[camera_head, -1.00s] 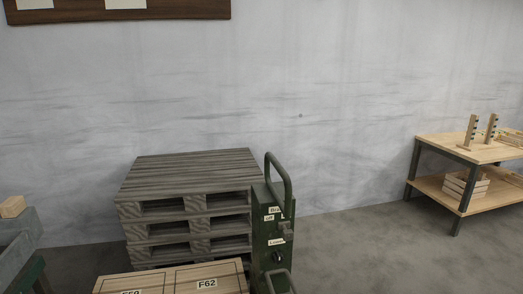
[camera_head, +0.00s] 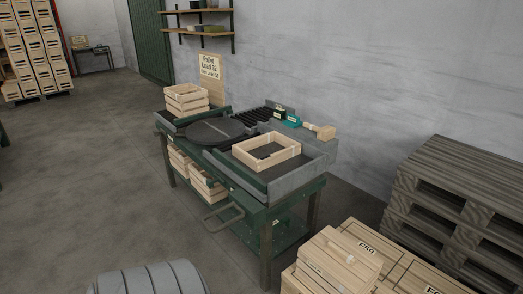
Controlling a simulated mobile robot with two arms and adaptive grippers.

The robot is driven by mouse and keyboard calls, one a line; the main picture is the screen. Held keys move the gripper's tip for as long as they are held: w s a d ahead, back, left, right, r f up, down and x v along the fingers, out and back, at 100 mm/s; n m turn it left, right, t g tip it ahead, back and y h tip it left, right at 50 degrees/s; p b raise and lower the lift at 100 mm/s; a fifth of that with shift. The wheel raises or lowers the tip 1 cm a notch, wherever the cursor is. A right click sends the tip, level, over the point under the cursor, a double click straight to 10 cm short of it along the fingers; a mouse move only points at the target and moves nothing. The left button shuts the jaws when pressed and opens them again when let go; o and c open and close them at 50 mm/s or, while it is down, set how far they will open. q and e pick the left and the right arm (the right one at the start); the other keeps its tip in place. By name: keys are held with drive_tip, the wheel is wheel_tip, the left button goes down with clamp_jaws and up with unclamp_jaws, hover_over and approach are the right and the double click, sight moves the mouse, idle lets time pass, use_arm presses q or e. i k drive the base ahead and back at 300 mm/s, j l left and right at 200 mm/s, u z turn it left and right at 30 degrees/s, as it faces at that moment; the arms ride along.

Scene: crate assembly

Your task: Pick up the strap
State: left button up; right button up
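I cannot make out a strap in the head view. A green workbench (camera_head: 262,214) stands in the middle. An open wooden crate (camera_head: 267,152) sits on its grey right-hand platform. A small teal item (camera_head: 289,121) lies at the back of the bench beside a dark box; it is too small to tell what it is. A wooden block (camera_head: 320,131) lies at the back right corner. Neither of my grippers is in view.
A round dark plate (camera_head: 214,131) and stacked crates (camera_head: 187,98) are on the bench's left. More crates (camera_head: 207,184) sit below. Wooden crates (camera_head: 341,262) and grey pallets (camera_head: 458,200) stand at the right. The floor (camera_head: 95,170) to the left is clear.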

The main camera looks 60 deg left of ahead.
sight(277, 223)
drive_tip(key=u, duration=1.8)
drive_tip(key=i+j, duration=0.15)
drive_tip(key=j, duration=0.2)
drive_tip(key=i+j, duration=0.2)
drive_tip(key=i+j+z, duration=0.1)
drive_tip(key=j, duration=0.35)
drive_tip(key=i+j, duration=0.35)
drive_tip(key=j, duration=0.3)
drive_tip(key=j+z, duration=0.15)
drive_tip(key=z, duration=1.15)
drive_tip(key=i+j, duration=0.05)
